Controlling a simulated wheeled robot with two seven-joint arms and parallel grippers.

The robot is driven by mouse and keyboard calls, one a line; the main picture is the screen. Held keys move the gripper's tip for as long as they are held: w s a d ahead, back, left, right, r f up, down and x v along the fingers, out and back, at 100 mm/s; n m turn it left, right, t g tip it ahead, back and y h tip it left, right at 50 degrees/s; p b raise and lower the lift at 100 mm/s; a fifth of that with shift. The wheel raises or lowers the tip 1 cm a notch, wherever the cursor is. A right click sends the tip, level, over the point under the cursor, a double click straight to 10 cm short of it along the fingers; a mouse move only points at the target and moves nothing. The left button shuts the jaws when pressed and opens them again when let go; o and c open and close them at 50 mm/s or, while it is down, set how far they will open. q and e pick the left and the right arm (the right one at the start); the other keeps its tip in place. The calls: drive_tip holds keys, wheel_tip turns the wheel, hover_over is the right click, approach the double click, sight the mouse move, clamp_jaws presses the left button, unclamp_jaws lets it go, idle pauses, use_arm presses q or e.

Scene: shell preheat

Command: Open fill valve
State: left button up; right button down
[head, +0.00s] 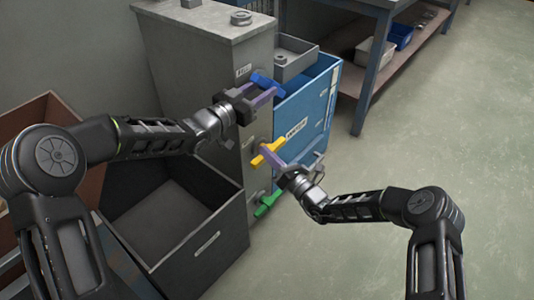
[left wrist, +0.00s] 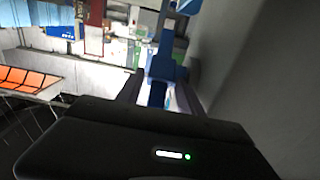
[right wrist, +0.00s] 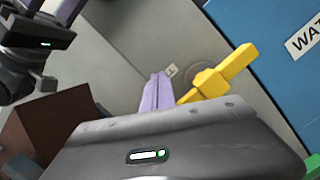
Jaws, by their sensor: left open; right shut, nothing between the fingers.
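A grey cabinet (head: 200,50) carries three lever handles on its side: a blue handle (head: 268,81) at the top, a yellow handle (head: 268,151) in the middle and a green handle (head: 267,203) low down. I cannot read which one is the fill valve. My left gripper (head: 264,95) is open at the blue handle; in the left wrist view the blue handle (left wrist: 163,65) lies between the fingers. My right gripper (head: 272,158) is shut and empty beside the yellow handle. In the right wrist view the yellow handle (right wrist: 218,75) is just right of the fingertips; contact is unclear.
A blue container (head: 318,100) with a water label stands right against the cabinet. A dark open bin (head: 190,245) is below my left arm, with a brown box (head: 30,115) at the left. A shelf bench (head: 375,70) stands behind. The floor (head: 450,130) at right is clear.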

sight(269, 87)
use_arm(q)
drive_tip(key=p+v, duration=0.3)
drive_tip(key=v, duration=0.4)
drive_tip(key=s+d+f+n+g+y+p, duration=0.1)
drive_tip(key=s+f+n+g+y+p, duration=0.1)
drive_tip(key=s+f+p, duration=0.6)
drive_tip(key=s+d+f+n+g+y+p, duration=0.2)
drive_tip(key=s+f+n+g+p, duration=0.3)
drive_tip(key=s+f+p, duration=0.3)
drive_tip(key=s+g+y+p, duration=0.1)
drive_tip(key=s, duration=0.3)
drive_tip(key=shift+s+g+p, duration=0.3)
use_arm(e)
wheel_tip(269, 87, up, 19)
use_arm(q)
drive_tip(key=shift+d, duration=0.1)
